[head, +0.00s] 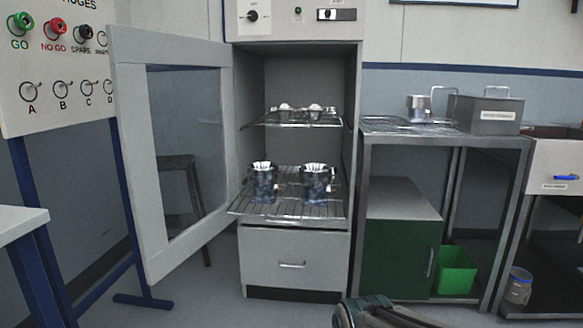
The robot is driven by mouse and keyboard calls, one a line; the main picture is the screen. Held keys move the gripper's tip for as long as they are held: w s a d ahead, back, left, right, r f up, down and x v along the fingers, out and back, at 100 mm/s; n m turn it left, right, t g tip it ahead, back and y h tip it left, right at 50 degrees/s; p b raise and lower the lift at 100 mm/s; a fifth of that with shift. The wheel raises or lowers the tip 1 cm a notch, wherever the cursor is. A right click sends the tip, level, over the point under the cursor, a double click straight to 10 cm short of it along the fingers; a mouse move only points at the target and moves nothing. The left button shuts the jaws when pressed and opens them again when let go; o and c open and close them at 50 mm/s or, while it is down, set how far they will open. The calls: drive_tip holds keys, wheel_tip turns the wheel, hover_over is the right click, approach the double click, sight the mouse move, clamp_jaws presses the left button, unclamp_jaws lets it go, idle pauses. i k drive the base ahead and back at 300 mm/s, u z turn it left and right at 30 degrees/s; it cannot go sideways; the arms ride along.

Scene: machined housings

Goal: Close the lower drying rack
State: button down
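The lower drying rack (285,209) is a wire shelf in the open grey cabinet. Its front edge sticks out a little past the cabinet front, above the drawer. Two shiny metal housings stand upright on it, a left one (263,185) and a right one (317,184). The upper rack (290,122) holds two smaller-looking metal parts near its back. The cabinet door (128,160), white-framed with a window, stands swung open to the left. Part of my arm shows at the bottom edge, right of the drawer; no gripper fingers can be made out.
A closed drawer (294,262) sits below the lower rack. A gauge board (60,65) on blue legs stands left. A metal table (440,138) with a grey box (485,114) stands right, a green bin (455,270) beneath it. The floor before the cabinet looks clear.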

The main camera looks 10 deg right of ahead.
sight(290, 169)
drive_tip(key=k, duration=0.5)
drive_tip(key=z, duration=0.6)
drive_tip(key=i, duration=1.95)
drive_tip(key=u, duration=0.75)
